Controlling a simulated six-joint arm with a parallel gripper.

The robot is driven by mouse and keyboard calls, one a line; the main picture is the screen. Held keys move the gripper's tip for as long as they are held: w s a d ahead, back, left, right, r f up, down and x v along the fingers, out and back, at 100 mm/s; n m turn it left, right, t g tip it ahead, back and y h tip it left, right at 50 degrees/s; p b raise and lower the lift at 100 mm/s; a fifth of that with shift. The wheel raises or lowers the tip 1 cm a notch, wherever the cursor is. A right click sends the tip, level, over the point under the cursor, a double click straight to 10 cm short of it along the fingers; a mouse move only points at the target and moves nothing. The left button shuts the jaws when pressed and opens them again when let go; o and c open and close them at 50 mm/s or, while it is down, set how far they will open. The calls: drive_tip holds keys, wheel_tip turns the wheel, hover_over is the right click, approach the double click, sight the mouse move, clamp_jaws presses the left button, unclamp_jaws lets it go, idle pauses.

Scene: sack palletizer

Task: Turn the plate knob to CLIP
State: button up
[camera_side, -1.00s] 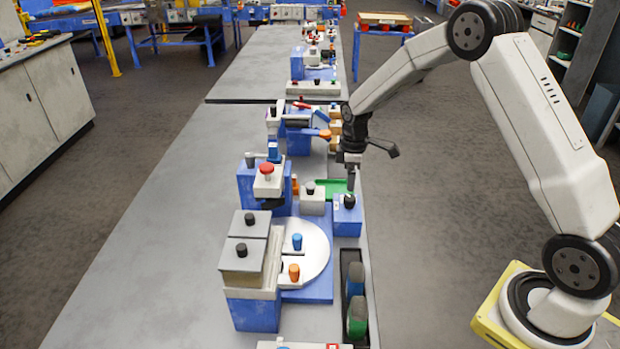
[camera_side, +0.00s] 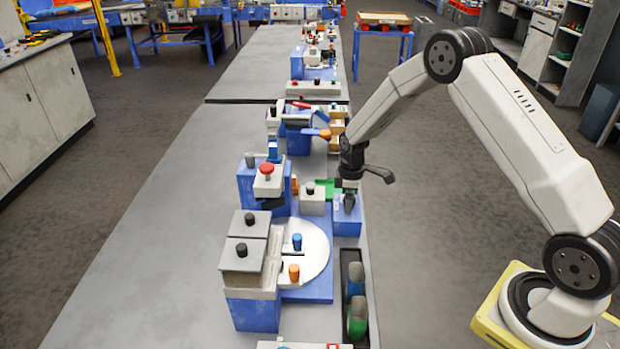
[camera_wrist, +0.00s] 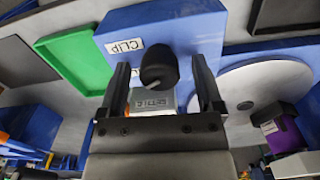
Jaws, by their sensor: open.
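The black knob (camera_wrist: 158,66) stands on the blue box (camera_wrist: 130,22) in the wrist view. A white label reading CLIP (camera_wrist: 124,47) is on the box to the knob's upper left. A second label (camera_wrist: 152,102) below the knob is partly hidden and hard to read. My gripper (camera_wrist: 160,88) is open, with one black finger on each side of the knob and a visible gap to each. In the side view, my gripper (camera_side: 348,190) is low over the blue box (camera_side: 347,227), at the knob (camera_side: 349,204). I cannot tell which way the knob points.
A green tray (camera_wrist: 72,60) lies left of the box in the wrist view. A round pale plate (camera_side: 318,245) with blue and orange knobs is nearer the camera in the side view. A grey block with a black knob (camera_side: 311,203) stands just left of the blue box.

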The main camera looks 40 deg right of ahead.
clamp_jaws()
drive_tip(key=shift+m, duration=0.4)
drive_tip(key=m, duration=0.5)
drive_tip(key=shift+d, duration=0.1)
drive_tip(key=m, duration=0.6)
idle(0.5)
unclamp_jaws()
